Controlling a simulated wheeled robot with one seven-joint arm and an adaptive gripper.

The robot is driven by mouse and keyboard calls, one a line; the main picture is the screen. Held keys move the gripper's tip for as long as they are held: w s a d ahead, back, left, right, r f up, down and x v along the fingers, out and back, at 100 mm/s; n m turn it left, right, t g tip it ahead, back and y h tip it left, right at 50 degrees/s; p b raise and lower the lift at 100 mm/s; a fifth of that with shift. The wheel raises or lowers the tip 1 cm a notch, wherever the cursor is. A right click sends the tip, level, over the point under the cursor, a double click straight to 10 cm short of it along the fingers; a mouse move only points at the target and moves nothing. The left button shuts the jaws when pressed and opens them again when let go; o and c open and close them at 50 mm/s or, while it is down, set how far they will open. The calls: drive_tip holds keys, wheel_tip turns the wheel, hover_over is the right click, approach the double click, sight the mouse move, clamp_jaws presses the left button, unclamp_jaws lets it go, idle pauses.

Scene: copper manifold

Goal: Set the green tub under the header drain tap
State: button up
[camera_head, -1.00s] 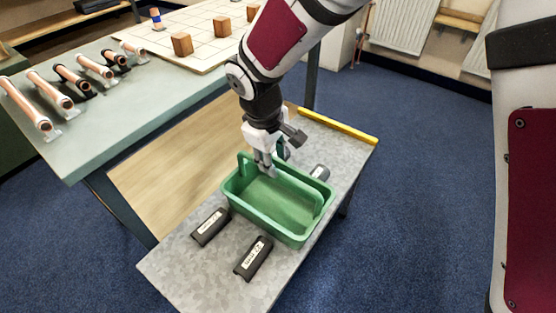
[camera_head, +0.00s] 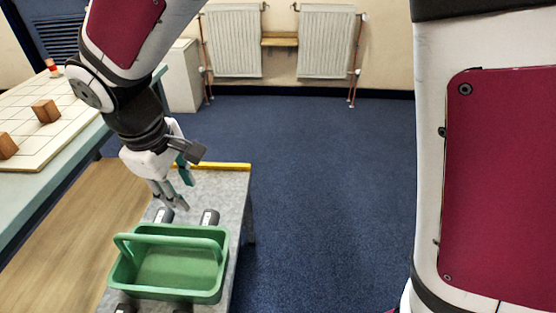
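The green tub (camera_head: 168,289) stands upright on a low grey table (camera_head: 234,205), at the lower left of the head view. Its handle bar (camera_head: 172,242) runs across it. My gripper (camera_head: 172,200) points down just beyond the tub's far rim in the picture, with a small gap between fingertips and rim. The fingers are close together and small, so I cannot tell whether they are open or shut. Nothing is visibly held. I cannot make out a header drain tap in view.
Grey-and-black items (camera_head: 210,217) lie behind the tub, and a yellow strip (camera_head: 222,166) edges the table. A workbench with a white gridded board (camera_head: 50,125) and wooden blocks (camera_head: 46,111) stands left. Blue floor (camera_head: 320,180) is open to the right. Radiators (camera_head: 325,42) with copper pipes line the wall.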

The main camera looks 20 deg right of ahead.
drive_tip(key=s+d+r+m, duration=0.3)
drive_tip(key=s+d+r, duration=0.1)
drive_tip(key=d, duration=0.4)
drive_tip(key=s+d+r+m, duration=0.2)
drive_tip(key=s+d+r, duration=0.25)
drive_tip(key=d, duration=0.35)
drive_tip(key=s+d+m+g, duration=0.1)
drive_tip(key=s+d+m, duration=0.2)
drive_tip(key=s+d, duration=0.3)
drive_tip(key=s, duration=0.3)
drive_tip(key=shift+s+m, duration=0.25)
drive_tip(key=shift+m, duration=0.15)
drive_tip(key=shift+o, duration=0.6)
drive_tip(key=s+d+f+m+y, duration=0.1)
drive_tip(key=s+d+m, duration=0.1)
drive_tip(key=s, duration=0.5)
drive_tip(key=shift+s+f, duration=0.15)
drive_tip(key=shift+f, duration=0.1)
drive_tip(key=shift+s+a+f+m, duration=0.15)
drive_tip(key=shift+s+m, duration=0.1)
drive_tip(key=shift+m, duration=0.15)
